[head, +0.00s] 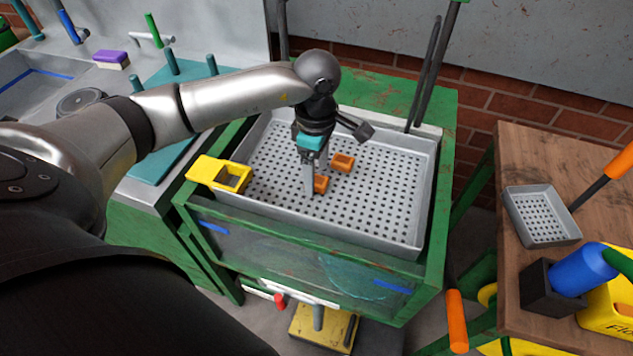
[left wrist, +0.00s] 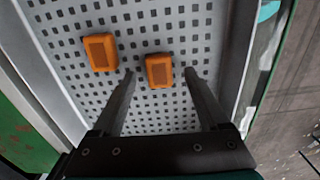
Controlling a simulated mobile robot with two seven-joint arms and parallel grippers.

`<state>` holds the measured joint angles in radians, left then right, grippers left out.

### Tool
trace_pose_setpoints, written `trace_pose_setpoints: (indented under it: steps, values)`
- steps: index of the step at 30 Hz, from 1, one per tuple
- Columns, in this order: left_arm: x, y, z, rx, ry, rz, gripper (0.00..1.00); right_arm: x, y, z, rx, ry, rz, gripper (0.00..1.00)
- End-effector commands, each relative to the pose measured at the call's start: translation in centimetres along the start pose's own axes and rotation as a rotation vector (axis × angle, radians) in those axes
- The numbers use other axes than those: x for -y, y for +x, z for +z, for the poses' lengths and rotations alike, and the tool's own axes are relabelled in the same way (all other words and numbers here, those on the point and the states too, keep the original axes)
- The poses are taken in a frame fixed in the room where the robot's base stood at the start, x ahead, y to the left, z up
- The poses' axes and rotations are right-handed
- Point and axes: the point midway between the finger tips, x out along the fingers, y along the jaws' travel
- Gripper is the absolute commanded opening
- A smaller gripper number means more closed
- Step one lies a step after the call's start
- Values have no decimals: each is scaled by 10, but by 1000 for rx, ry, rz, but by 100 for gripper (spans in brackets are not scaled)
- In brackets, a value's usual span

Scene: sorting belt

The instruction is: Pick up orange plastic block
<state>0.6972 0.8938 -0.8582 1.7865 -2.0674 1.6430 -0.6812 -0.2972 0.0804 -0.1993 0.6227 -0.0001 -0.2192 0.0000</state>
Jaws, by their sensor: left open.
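Two orange plastic blocks lie on a perforated grey tray. The other orange block (head: 342,162) lies a little behind and right in the head view, and left of the fingers in the left wrist view (left wrist: 101,52). The left gripper is open and points down at the tray. My right gripper is not in view.
The grey tray (head: 400,208) has raised walls and sits in a green frame (head: 437,230). A yellow holder (head: 207,171) hangs on its left rim. A wooden table (head: 520,160) with a small tray (head: 541,215) stands at the right. The tray's right side is clear.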

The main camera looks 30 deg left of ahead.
Motion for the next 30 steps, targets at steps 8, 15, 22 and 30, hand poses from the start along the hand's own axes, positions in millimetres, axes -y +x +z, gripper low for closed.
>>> trace_pose_setpoints:
  steps: [8, 15, 22, 30]
  values:
    - [0, 15, 0, 0, 0, 1, 78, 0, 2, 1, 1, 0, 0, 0]
    - [0, 14, 0, 0, 0, 1, 57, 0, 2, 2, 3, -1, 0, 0]
    - [0, 14, 0, 0, 0, 2, 31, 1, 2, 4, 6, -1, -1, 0]
    - [-1, 14, 0, 0, 0, 2, 1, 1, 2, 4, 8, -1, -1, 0]
